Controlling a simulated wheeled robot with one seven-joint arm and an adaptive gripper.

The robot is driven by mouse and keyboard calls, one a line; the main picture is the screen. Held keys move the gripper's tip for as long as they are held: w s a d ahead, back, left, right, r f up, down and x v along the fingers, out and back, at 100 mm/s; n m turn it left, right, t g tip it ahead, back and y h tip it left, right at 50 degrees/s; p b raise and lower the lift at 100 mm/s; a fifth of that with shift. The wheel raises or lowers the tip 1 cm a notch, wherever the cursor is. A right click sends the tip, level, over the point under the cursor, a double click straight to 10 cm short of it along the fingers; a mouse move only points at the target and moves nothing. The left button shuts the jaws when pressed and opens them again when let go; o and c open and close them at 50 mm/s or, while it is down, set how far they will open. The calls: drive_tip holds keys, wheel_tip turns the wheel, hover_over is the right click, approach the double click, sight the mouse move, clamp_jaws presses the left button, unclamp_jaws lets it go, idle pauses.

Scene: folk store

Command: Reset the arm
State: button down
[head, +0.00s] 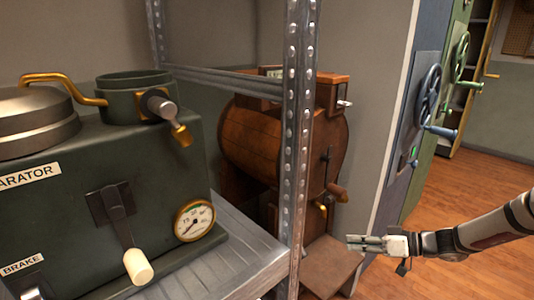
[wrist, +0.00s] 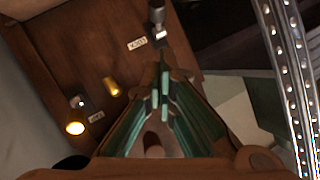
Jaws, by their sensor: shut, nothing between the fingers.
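My gripper (head: 358,243) reaches in from the right in the head view, at the end of my arm. It is in front of the wooden barrel machine, to the right of the metal shelf post. In the wrist view my gripper (wrist: 160,92) has its fingertips together, with nothing between them. Its green fingers point towards a brown wooden panel (wrist: 95,60) bearing brass knobs and small labels. I cannot tell the exact gap between the fingertips and that panel.
A green separator machine (head: 80,215) stands on a metal shelf (head: 235,262) at left. The shelf post (head: 297,130) rises beside the wooden barrel machine (head: 255,140). Cabinets with a blue handwheel (head: 428,95) stand behind my arm. Wooden floor (head: 455,185) is open at right.

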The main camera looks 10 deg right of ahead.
drive_tip(key=s+a+r+g+h, duration=0.6)
drive_tip(key=s+a+r+g, duration=0.3)
drive_tip(key=s+a+r, duration=0.75)
drive_tip(key=s+d+r+m+t+h, duration=0.1)
drive_tip(key=s+d+r+m+h, duration=0.2)
drive_tip(key=s, duration=0.9)
drive_tip(key=s+r+m+t+h, duration=0.1)
drive_tip(key=s+r+m+h, duration=0.25)
drive_tip(key=s, duration=0.75)
wheel_tip(320, 180, up, 32)
drive_tip(key=t+p, duration=0.3)
drive_tip(key=p, duration=2.6)
drive_tip(key=shift+s+d+r+t+p, duration=0.2)
drive_tip(key=shift+d+t+p, duration=0.1)
drive_tip(key=shift+d+p, duration=0.15)
drive_tip(key=shift+y, duration=0.25)
